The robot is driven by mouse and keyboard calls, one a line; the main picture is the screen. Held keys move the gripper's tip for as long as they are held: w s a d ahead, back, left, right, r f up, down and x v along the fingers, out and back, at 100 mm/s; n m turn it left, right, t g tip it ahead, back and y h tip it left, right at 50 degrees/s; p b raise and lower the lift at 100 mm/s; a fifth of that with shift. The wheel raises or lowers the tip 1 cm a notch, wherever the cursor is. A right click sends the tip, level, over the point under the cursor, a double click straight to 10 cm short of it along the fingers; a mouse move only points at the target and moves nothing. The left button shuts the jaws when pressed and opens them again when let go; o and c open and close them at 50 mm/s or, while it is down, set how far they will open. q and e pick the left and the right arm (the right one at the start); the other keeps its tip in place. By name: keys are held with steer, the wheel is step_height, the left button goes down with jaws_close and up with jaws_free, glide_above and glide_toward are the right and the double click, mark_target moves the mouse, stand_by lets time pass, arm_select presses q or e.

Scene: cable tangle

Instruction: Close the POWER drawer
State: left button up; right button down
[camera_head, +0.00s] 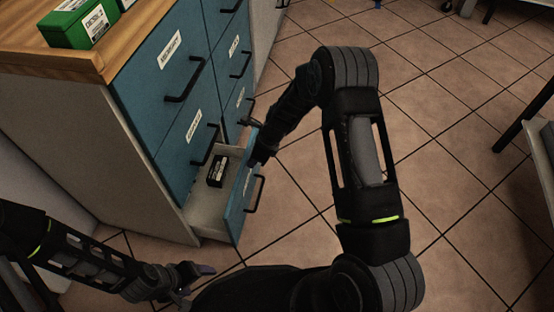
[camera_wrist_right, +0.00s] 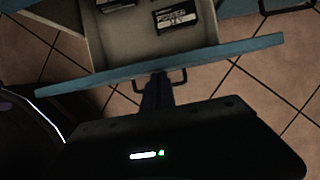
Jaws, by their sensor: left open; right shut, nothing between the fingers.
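The open drawer (camera_head: 239,200) is the bottom one of a blue-fronted cabinet and is pulled out toward the floor space. Its front panel also shows in the right wrist view (camera_wrist_right: 90,80), with a dark bar handle (camera_wrist_right: 182,83). A black box marked POWER lies inside it (camera_wrist_right: 178,18) and shows in the head view too (camera_head: 217,172). My right gripper (camera_head: 258,158) is shut and empty, at the outer side of the drawer front; its fingers (camera_wrist_right: 157,88) appear beside the handle. Contact is unclear. My left gripper (camera_head: 194,276) is open and empty, low, in front of the cabinet.
Other blue drawers (camera_head: 171,68) above are shut. Green boxes (camera_head: 82,24) stand on the wooden top (camera_head: 52,60). The tiled floor (camera_head: 450,130) is largely clear to the right. Dark furniture legs (camera_head: 538,100) stand at the right edge.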

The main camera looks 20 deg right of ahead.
arm_select(q)
steer(key=shift+s+d+r+p, duration=0.2)
steer(key=shift+r+p, duration=0.3)
steer(key=shift+r, duration=0.25)
arm_select(e)
steer(key=w+a, duration=0.6)
steer(key=a, duration=0.1)
steer(key=shift+a, duration=0.4)
steer(key=shift+d, duration=0.1)
